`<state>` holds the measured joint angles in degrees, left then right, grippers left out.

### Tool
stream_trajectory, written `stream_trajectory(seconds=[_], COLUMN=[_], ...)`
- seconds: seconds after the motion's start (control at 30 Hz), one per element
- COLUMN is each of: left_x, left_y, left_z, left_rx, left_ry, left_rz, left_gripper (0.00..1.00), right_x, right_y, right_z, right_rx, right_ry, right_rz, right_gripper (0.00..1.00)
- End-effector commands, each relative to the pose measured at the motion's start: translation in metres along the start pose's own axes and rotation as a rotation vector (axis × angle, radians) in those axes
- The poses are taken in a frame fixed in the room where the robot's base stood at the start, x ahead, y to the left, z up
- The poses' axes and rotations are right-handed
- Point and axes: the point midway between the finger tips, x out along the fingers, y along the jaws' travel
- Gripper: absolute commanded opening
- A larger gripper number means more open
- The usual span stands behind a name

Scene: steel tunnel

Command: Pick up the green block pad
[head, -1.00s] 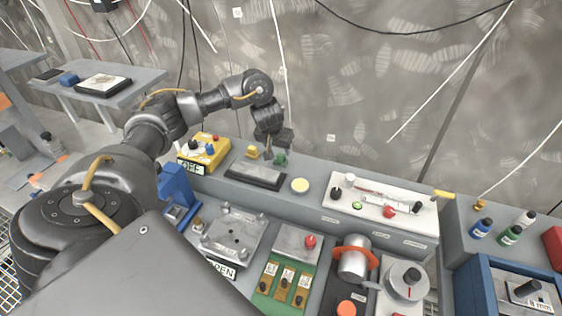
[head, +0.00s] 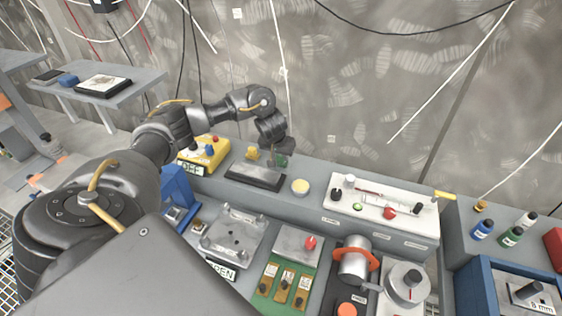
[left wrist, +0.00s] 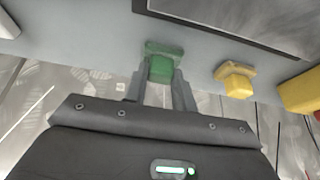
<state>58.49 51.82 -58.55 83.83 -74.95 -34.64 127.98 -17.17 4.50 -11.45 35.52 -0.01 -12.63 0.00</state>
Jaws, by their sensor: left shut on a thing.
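The green block pad (left wrist: 161,66) sits between the two fingers of my left gripper (left wrist: 162,90) in the left wrist view. The fingers are shut on it from both sides. In the head view the green pad (head: 282,161) shows only in part, under my left gripper (head: 277,150), at the back of the grey bench just behind the dark flat plate (head: 254,177). I cannot tell whether the pad touches the bench. My right gripper is not in view.
A yellow block (head: 252,153) stands left of the green pad, and a yellow control box (head: 204,153) is further left. A pale yellow round pad (head: 300,186) lies to the right. A white panel with knobs (head: 382,209) is further right. The wall rises close behind.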

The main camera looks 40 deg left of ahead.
Motion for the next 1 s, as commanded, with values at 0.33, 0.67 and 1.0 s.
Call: stream_trajectory(seconds=[0.33,0.67,1.0], left_x=[-0.004,-0.071,-0.141], left_y=[0.000,-0.011,-0.041], left_z=[-0.002,-0.007,0.039], left_rx=[-0.001,0.004,0.002], left_ry=[0.002,0.007,0.002], left_rz=[0.001,-0.001,-0.001], left_gripper=[0.05,0.05,0.05], right_x=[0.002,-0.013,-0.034], right_y=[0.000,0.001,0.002], right_z=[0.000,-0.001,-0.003], right_rx=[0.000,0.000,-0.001], right_ry=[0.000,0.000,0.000], right_rz=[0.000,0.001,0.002], right_gripper=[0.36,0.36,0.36])
